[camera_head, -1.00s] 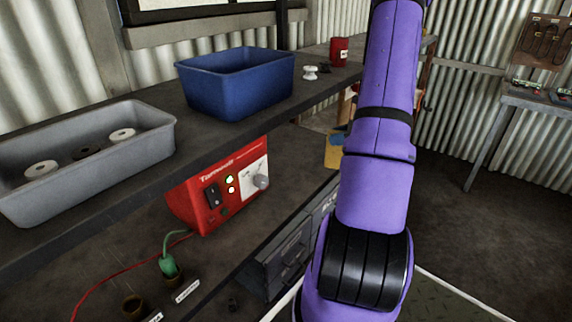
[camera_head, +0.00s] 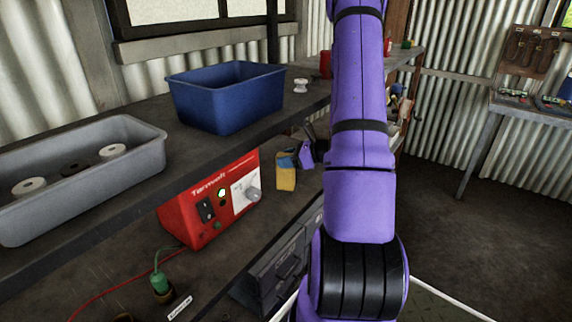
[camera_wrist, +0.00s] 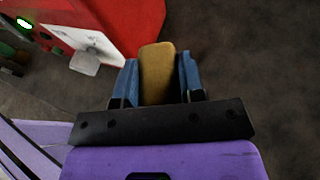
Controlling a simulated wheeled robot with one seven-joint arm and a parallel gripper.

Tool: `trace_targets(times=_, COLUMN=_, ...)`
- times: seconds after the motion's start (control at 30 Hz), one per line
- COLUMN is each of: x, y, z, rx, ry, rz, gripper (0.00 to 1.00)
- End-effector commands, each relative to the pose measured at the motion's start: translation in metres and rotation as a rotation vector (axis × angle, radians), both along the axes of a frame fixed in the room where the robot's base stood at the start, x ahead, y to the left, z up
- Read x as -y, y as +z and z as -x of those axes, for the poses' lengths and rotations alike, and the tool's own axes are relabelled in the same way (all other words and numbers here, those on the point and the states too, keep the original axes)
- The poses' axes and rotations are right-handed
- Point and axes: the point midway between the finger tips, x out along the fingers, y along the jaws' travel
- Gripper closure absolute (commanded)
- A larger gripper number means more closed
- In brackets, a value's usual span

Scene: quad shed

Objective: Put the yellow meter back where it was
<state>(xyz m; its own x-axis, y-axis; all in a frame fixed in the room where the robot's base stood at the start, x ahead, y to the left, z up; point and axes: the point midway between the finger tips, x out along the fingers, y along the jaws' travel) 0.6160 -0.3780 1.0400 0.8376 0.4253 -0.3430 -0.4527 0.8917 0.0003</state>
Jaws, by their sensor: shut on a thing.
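The yellow meter (camera_head: 286,176) is upright in the head view, just right of the red Tarnvolt box and below the upper shelf. My gripper (camera_head: 298,157) comes in from the right beside it. In the wrist view the yellow meter (camera_wrist: 158,72) sits between the two blue fingertips of my gripper (camera_wrist: 158,80), which is shut on it. The meter's lower end is hard to make out, so I cannot tell whether it touches the lower surface.
The red box (camera_head: 212,200) stands close left of the meter. A blue bin (camera_head: 228,98) and a grey tray (camera_head: 85,170) with several round pieces stand on the shelf above. A green plug (camera_head: 160,282) lies at the front left. A side table (camera_head: 530,108) stands far right.

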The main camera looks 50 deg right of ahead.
Motion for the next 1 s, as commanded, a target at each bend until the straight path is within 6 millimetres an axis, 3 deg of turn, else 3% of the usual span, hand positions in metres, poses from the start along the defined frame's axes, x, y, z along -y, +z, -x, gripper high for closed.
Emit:
trace_targets(times=0.13, x=0.000, y=-0.017, z=0.000, rx=-0.001, ry=0.002, rz=-0.001, gripper=1.00)
trace_targets(times=0.53, x=0.000, y=-0.022, z=0.000, rx=0.001, ry=0.001, rz=-0.001, gripper=1.00)
trace_targets(times=0.57, x=0.000, y=-0.021, z=0.000, rx=0.001, ry=0.001, rz=-0.001, gripper=0.60)
trace_targets(times=0.67, x=0.000, y=-0.021, z=0.000, rx=0.001, ry=0.001, rz=-0.001, gripper=0.39)
trace_targets(times=1.0, x=0.000, y=-0.018, z=0.000, rx=0.001, ry=0.000, rz=0.000, gripper=0.39)
